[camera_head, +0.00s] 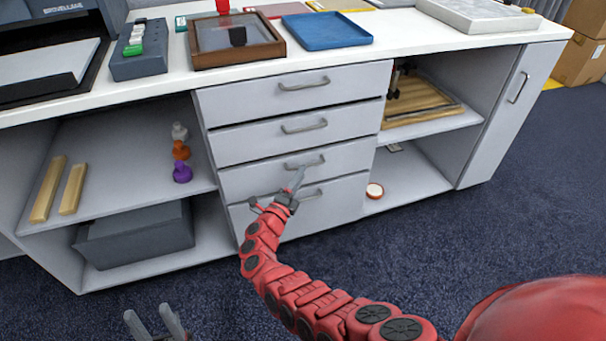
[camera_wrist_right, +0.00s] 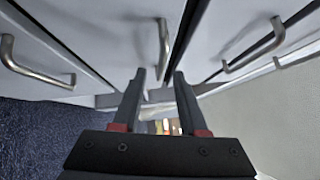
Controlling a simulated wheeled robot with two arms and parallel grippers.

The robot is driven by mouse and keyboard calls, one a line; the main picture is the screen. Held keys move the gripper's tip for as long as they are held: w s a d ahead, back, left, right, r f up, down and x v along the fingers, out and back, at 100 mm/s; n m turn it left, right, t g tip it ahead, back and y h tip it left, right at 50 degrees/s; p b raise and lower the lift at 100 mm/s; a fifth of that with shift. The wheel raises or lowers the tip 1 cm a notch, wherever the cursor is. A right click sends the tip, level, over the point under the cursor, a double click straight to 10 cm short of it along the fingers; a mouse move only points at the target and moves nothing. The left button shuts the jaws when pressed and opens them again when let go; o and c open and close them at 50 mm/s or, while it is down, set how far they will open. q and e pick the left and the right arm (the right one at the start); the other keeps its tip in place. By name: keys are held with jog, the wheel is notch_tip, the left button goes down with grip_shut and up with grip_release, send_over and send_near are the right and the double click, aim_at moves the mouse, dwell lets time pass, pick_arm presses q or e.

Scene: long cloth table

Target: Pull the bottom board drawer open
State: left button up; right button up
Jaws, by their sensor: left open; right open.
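The bottom board drawer (camera_head: 335,205) is the lowest of the stacked drawers in the white cabinet and looks shut. Its bar handle (camera_head: 312,194) is partly hidden by my right gripper (camera_head: 276,188). That gripper is open and empty in front of the lower drawers, and one finger overlaps the handle (camera_head: 305,163) of the drawer above in the head view. In the right wrist view, a handle (camera_wrist_right: 163,45) shows beyond and between the open fingers (camera_wrist_right: 158,75). Another handle (camera_wrist_right: 36,66) lies left, on the carpet side. Contact cannot be told. My left gripper (camera_head: 153,322) is open and empty, low at the left.
Open shelves flank the drawers. The left one holds wooden bars (camera_head: 60,190), coloured pieces (camera_head: 181,152) and a grey bin (camera_head: 135,235). A blue tray (camera_head: 327,31) is on top. The carpet (camera_head: 500,215) at right is clear.

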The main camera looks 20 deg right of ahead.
jog(key=shift+x, duration=1.2)
grip_shut()
dwell(0.6)
